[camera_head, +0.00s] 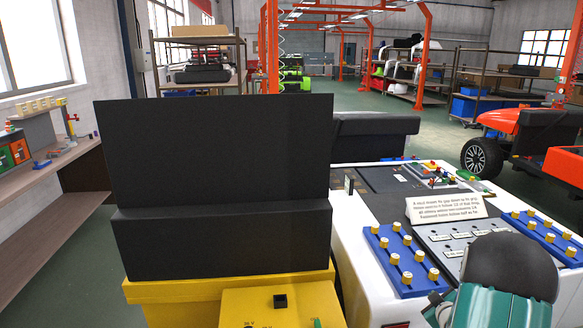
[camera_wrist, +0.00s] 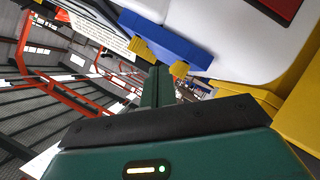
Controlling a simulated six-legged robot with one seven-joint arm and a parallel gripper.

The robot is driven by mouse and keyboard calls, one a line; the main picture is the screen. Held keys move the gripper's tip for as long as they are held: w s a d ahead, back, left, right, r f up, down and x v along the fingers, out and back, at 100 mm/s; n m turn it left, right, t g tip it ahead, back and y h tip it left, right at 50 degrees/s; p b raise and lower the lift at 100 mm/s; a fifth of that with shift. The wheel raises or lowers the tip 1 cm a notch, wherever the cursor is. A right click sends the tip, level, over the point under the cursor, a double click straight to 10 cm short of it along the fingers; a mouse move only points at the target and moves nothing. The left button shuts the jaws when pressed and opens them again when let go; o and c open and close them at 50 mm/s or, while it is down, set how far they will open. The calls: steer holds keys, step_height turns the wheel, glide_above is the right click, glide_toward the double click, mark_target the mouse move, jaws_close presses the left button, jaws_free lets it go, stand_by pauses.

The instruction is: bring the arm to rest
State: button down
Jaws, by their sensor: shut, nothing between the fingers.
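My gripper (camera_wrist: 157,88) shows in the wrist view as a narrow dark-green pair of fingers held together, with nothing between them. Its teal body with a black edge fills the lower part of that view. Past the fingers, a blue block with yellow pegs (camera_wrist: 165,38) hangs at the top, close to the fingertips in the picture; I cannot tell whether they touch. In the head view my teal and black arm (camera_head: 500,290) stands at the lower right, in front of the white cart (camera_head: 348,235). The fingertips are not clear there.
The cart bears a left blue peg block (camera_head: 378,240), a right one (camera_head: 545,235), a grey labelled panel (camera_head: 465,240) and a text card (camera_head: 445,207). A yellow cabinet (camera_head: 280,305) with a tall black panel (camera_head: 215,170) is at front left.

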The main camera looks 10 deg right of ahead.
steer(key=s+a+r+m+g, duration=0.2)
steer(key=a+r+m+g, duration=0.1)
steer(key=a+r, duration=1.55)
steer(key=s+a+r+g+y, duration=0.1)
steer(key=s+a+r+y, duration=0.1)
steer(key=s+a, duration=0.8)
steer(key=s+a+r+m+g+y, duration=0.1)
steer(key=s+a+r+g+y, duration=0.1)
steer(key=s+a, duration=0.9)
steer(key=shift+s+a+r+g+y, duration=0.25)
steer(key=shift+a+r+y, duration=0.3)
steer(key=shift+a, duration=0.4)
steer(key=shift+f, duration=0.1)
